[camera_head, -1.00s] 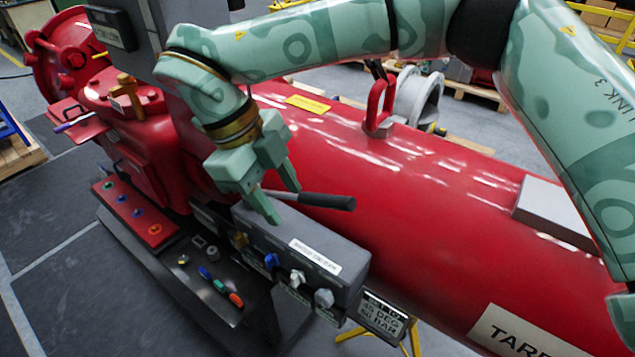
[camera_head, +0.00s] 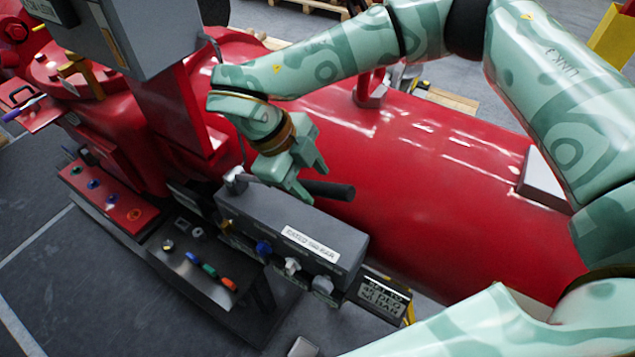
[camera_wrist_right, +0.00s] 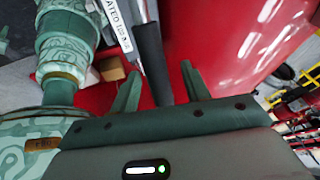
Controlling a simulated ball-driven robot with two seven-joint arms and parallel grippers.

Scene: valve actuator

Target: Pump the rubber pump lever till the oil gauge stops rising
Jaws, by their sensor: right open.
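The pump lever has a black rubber grip (camera_head: 330,190) and points right above a grey pump box (camera_head: 290,225) in the head view. My right gripper (camera_head: 309,184) is open at the lever, just left of the rubber grip. In the right wrist view, the black grip (camera_wrist_right: 151,58) runs between the two spread fingers (camera_wrist_right: 158,88); neither finger visibly clamps it. I cannot see an oil gauge reading in these views. My left gripper is not clearly in view.
A large red cylinder (camera_head: 430,190) lies behind the pump box. A dark control panel (camera_head: 200,265) with coloured knobs and a red button strip (camera_head: 105,195) are at left. A setting plate (camera_head: 383,294) hangs at the box's right end. My other arm crosses the lower right.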

